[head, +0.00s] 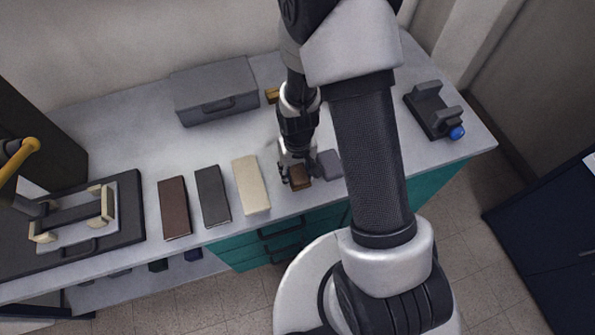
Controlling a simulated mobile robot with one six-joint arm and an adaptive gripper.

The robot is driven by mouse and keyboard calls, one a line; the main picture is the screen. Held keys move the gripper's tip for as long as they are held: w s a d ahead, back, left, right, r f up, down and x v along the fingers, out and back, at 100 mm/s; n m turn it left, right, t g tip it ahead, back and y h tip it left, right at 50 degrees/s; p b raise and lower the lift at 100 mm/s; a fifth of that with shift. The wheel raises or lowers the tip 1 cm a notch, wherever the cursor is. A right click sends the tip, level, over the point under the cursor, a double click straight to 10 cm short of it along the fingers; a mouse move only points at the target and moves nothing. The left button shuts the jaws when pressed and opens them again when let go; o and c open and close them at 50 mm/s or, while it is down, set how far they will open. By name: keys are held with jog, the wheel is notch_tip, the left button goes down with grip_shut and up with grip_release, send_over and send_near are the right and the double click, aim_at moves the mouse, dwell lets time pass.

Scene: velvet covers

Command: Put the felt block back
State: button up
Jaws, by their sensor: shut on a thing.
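My gripper (297,171) points down near the front edge of the grey workbench and is shut on a small brown block (300,184). The block is at or just above the bench top; I cannot tell whether it touches. I take it for the felt block, though its felt does not show clearly. A grey block (328,163) lies just right of the gripper, partly hidden by my arm.
Left of the gripper lie a cream slab (251,185), a dark grey slab (212,196) and a brown slab (174,207). A framed fixture (75,219) stands far left. A grey case (215,91) is at the back, a blue-knobbed device (434,111) at right.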

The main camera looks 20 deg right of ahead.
jog(key=shift+f, duration=0.15)
jog(key=o, duration=1)
notch_tip(320, 180, up, 13)
jog(key=p, duration=0.4)
notch_tip(320, 180, up, 8)
jog(key=f+t, duration=0.1)
send_over(298, 171)
jog(key=s+r+t, duration=0.1)
jog(key=s+r, duration=0.4)
jog(key=s+r+t, duration=0.1)
jog(key=s+r, duration=0.4)
jog(key=r, duration=0.1)
jog(key=s+r+t, duration=0.1)
jog(key=s+r, duration=0.4)
jog(key=r, duration=0.1)
jog(key=shift+r+t, duration=0.25)
jog(key=shift+t, duration=0.05)
